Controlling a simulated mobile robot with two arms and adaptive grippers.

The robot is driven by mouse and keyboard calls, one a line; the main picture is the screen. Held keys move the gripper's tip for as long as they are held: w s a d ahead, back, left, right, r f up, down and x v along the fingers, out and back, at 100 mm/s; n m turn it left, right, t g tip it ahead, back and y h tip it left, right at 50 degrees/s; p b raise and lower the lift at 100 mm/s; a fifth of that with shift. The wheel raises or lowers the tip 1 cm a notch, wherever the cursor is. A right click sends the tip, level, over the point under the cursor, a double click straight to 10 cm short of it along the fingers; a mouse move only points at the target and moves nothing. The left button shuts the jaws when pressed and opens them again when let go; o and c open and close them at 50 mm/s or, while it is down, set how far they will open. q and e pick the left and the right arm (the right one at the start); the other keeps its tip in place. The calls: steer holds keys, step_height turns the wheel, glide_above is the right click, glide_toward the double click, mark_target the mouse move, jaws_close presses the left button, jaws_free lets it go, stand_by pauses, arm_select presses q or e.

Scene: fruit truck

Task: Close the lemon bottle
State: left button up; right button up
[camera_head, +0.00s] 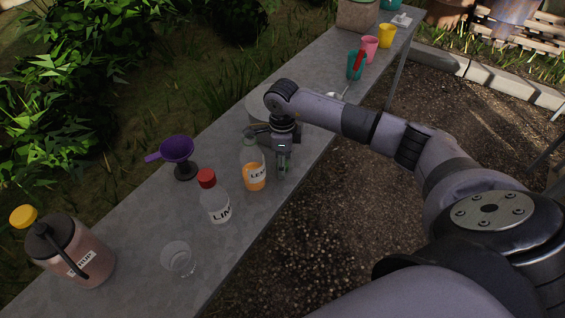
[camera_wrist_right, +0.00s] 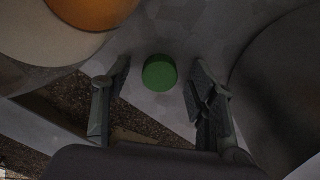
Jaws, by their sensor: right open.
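The lemon bottle (camera_head: 252,172) stands upright on the grey table in the head view. It is clear, with orange liquid and a partly hidden label, and its neck shows no coloured cap. My right gripper (camera_head: 283,168) points down at the table just right of the bottle. In the right wrist view my right gripper (camera_wrist_right: 160,78) is open, and a green cap (camera_wrist_right: 159,73) lies on the table between its fingers, apart from both. Orange liquid, apparently the lemon bottle's (camera_wrist_right: 100,10), shows at the upper left there. My left gripper is not in view.
The lime bottle (camera_head: 215,203) with a red cap, a purple funnel (camera_head: 177,150), an empty glass (camera_head: 178,260) and a syrup jug (camera_head: 72,250) stand nearer on the table (camera_head: 150,225). Coloured cups (camera_head: 370,48) stand farther along. A round grey object is partly hidden behind my right gripper.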

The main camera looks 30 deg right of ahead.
steer(key=c, duration=0.8)
steer(key=shift+r, duration=0.1)
step_height(320, 180, up, 20)
steer(key=shift+f+b, duration=0.1)
steer(key=shift+b, duration=1.15)
